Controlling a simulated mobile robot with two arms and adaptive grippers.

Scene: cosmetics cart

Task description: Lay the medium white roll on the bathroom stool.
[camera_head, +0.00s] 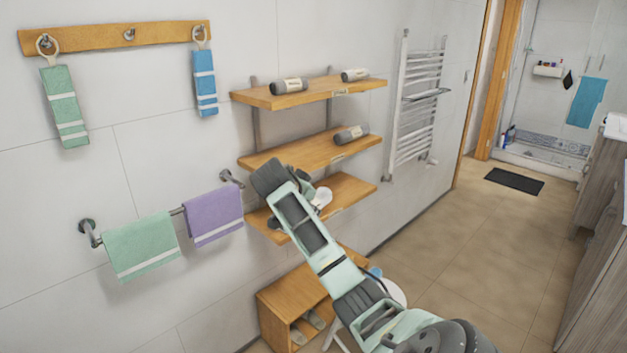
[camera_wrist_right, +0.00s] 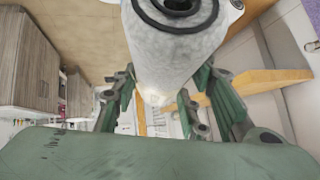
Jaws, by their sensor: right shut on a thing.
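The white roll (camera_wrist_right: 170,50) is held between the fingers of my right gripper (camera_wrist_right: 157,85), with its dark-ringed end toward the top of the wrist view. In the head view my right gripper (camera_head: 300,187) is in front of the lowest wall shelf, and a small part of the white roll (camera_head: 322,197) shows beside it. My arm hides most of the grip there. A white round seat (camera_head: 394,291), which looks like the bathroom stool, stands low behind my arm and is partly hidden. My left gripper is not in view.
Three wooden wall shelves (camera_head: 350,190) are close to my gripper; dark-labelled rolls (camera_head: 289,86) lie on the upper two. A wooden cabinet (camera_head: 275,300) stands below. Towels (camera_head: 215,216) hang at left.

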